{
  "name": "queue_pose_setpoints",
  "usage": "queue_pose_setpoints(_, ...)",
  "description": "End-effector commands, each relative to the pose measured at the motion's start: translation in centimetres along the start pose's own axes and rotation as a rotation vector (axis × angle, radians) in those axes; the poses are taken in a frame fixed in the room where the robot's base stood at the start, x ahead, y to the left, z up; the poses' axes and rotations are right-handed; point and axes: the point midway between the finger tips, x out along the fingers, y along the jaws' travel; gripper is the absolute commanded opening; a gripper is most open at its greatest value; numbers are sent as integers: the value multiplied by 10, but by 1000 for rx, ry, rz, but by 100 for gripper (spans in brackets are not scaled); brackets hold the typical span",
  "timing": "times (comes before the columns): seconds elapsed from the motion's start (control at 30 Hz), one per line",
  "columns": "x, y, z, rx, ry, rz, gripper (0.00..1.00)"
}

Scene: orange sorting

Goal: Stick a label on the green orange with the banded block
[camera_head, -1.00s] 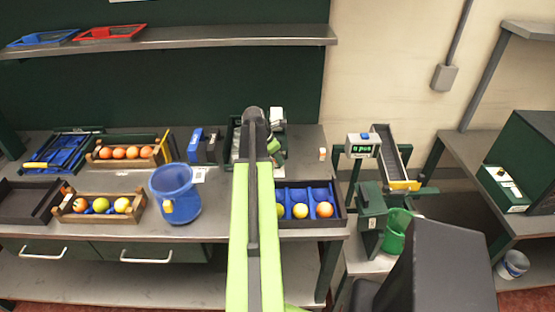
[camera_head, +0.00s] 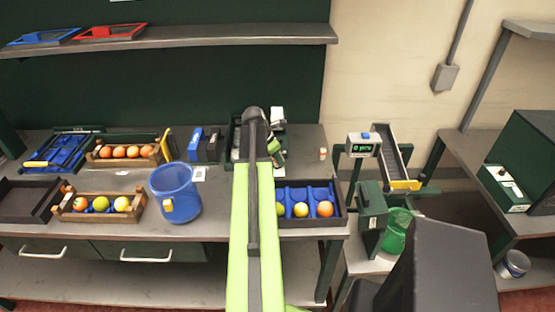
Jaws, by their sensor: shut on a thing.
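A green fruit (camera_head: 101,204) lies between orange and yellow ones in the front wooden crate (camera_head: 68,216). Another yellow-green fruit (camera_head: 281,209) is at the left of the blue-lined tray (camera_head: 340,219), partly hidden by my arm. A small pale block (camera_head: 323,154) with an orange-brown part stands on the bench behind that tray; it is too small to tell if it is banded. My green arm reaches over the bench, and a green and black part of it shows right of its far end. My gripper's fingers are hidden behind the arm, as is anything between them.
A blue bucket (camera_head: 176,203) stands left of my arm. A rear crate of oranges (camera_head: 119,152), a blue-and-black box (camera_head: 204,145) and a dark tray with pale items (camera_head: 237,133) are along the back. A scale (camera_head: 363,144) and chute (camera_head: 392,152) stand right.

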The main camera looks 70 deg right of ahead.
Motion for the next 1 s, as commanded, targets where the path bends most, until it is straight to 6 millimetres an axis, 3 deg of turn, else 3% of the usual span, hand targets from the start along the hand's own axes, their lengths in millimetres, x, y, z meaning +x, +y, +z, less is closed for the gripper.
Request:
queue_pose_setpoints(0.27, -2, -1, 0, 1, 4, -2, 0)
queue_pose_setpoints(1.0, -64, -1, 27, 1, 2, -1, 0)
